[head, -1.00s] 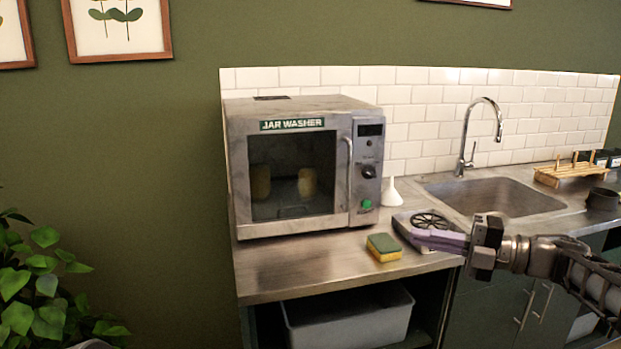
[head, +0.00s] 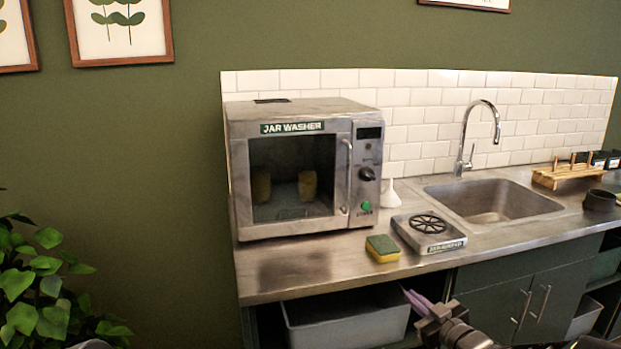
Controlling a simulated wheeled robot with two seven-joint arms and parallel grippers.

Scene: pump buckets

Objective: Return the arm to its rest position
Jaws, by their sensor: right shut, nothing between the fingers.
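My right gripper (head: 416,298) is low at the bottom of the head view, in front of the counter's front edge. Its purple fingers are shut with nothing between them, and they point up and to the left. It is apart from everything on the counter. The lower part of the arm is cut off by the picture's bottom edge. My left gripper is not in view.
A jar washer (head: 290,178) with its door closed stands on the steel counter (head: 300,272). A sponge (head: 382,248), a small round-topped device (head: 428,232), a white funnel (head: 391,195) and a sink (head: 495,203) are to its right. A grey bin (head: 345,325) sits below.

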